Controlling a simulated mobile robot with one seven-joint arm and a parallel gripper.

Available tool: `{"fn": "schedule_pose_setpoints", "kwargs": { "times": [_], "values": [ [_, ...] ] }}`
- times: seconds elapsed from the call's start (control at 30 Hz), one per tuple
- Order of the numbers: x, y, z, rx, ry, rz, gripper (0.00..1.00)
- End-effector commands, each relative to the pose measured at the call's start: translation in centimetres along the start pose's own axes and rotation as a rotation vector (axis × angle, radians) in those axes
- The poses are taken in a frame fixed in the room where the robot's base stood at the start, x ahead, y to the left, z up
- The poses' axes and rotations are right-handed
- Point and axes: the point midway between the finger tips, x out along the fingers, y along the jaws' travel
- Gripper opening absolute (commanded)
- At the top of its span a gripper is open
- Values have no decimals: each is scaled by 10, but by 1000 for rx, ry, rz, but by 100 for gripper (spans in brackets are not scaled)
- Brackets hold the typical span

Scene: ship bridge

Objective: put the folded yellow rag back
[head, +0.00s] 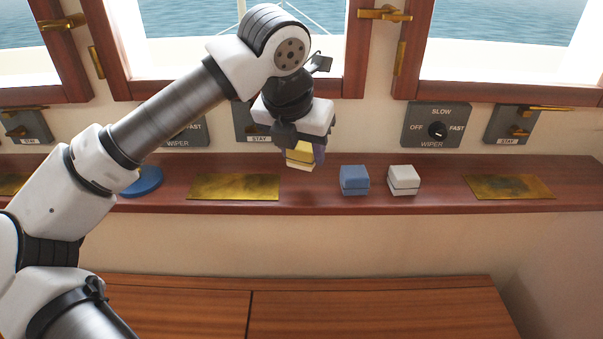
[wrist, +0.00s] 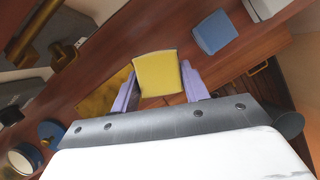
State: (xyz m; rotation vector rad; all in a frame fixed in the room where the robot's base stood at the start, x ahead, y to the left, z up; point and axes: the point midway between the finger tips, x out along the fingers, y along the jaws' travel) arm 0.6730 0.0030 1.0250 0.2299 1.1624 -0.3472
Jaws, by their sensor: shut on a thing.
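The folded yellow rag (head: 300,155) is between the fingers of my gripper (head: 304,154), above the wooden shelf. In the wrist view the yellow rag (wrist: 158,73) sits between the two purple fingertips of my gripper (wrist: 160,82), touching or nearly touching both. A folded blue rag (head: 354,180) and a folded white rag (head: 403,180) rest side by side on the shelf, right of my gripper. The blue one also shows in the wrist view (wrist: 214,33).
The narrow wooden shelf (head: 450,200) bears brass plates to the left (head: 233,187) and right (head: 509,187). A round blue thing (head: 146,181) lies behind my arm. Wiper and stay controls (head: 436,125) line the wall above. Shelf left of the blue rag looks bare.

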Motion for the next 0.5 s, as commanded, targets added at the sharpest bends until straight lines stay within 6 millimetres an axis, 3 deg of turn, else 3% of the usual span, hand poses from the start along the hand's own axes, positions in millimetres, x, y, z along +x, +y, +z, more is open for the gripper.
{"fn": "schedule_pose_setpoints", "kwargs": {
  "times": [0.27, 0.5],
  "values": [
    [21, 1, -9, -2, 1, 1, 24],
    [51, 0, -21, -1, 1, 0, 24]
  ]
}}
